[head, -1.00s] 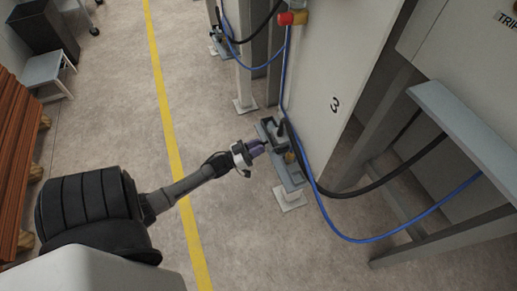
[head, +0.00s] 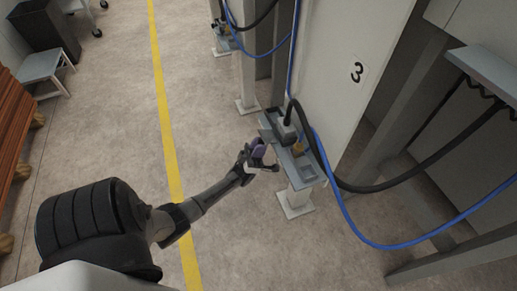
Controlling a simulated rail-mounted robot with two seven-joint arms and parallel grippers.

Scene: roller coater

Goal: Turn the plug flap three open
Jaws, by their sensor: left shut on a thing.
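The plug station marked 3 has a grey bracket (head: 302,167) on a short post, with a dark grey plug housing (head: 284,132) and a black cable rising from it. My left gripper (head: 261,156), with purple finger pads, is at the near left side of this housing. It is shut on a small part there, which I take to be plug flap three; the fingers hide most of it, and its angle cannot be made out. My right gripper is not in view.
A black cable (head: 385,184) and a blue hose (head: 372,240) loop to the right of the station. The panel marked 3 (head: 335,75) stands behind. Another similar station (head: 226,42) is farther back. The floor by the yellow line (head: 163,100) is clear.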

